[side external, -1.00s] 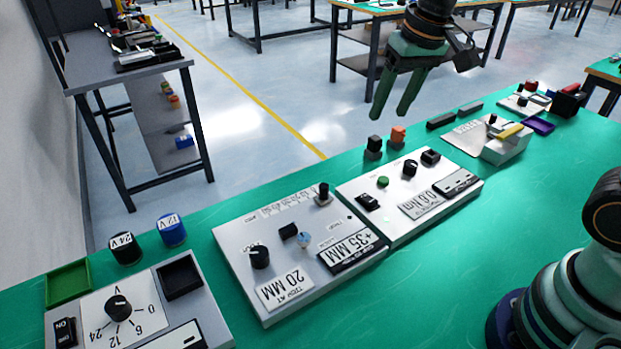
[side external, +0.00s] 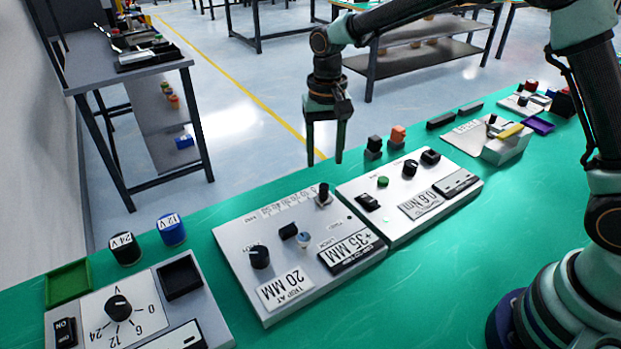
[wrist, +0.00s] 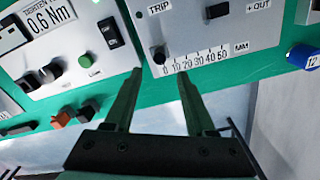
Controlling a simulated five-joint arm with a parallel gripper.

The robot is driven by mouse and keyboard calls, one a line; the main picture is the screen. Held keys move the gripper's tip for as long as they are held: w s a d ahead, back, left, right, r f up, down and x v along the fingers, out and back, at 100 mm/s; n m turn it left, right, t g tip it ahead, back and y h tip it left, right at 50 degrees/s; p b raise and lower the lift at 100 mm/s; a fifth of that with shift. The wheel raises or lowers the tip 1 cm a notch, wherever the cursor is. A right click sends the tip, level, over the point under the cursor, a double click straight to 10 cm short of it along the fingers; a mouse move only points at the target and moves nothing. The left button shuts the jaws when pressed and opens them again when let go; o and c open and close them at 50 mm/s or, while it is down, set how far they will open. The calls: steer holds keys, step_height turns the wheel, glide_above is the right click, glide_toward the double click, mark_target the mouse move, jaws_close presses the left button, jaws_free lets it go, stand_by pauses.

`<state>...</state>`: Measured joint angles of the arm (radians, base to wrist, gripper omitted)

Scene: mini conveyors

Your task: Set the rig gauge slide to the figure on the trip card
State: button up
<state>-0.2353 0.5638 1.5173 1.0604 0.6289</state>
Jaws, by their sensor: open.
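The rig gauge slide has a dark knob (side external: 323,196) at the right end of its scale (side external: 285,203). In the wrist view the slide knob (wrist: 158,55) stands by the 0 mark of a scale running 0 to 50 MM. The trip card (side external: 286,288) lies on the same grey panel (side external: 236,240) and reads "TRIP AT 20 MM". My gripper (side external: 325,160) is open and empty, beyond and above the panel's back edge. In the wrist view the open fingertips (wrist: 160,73) frame the knob's position, apart from it.
A plate reading "+35 MM" (side external: 350,247), a round black knob (side external: 260,257) and a black block (side external: 288,231) share the panel. The adjoining panel carries a "0.6 Nm" card (side external: 424,203). Black and orange blocks (side external: 398,136) stand behind it.

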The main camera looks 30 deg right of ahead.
mark_target(324, 186)
step_height(324, 186, down, 9)
steer(key=shift+r, duration=0.15)
jaws_close()
stand_by(1.5)
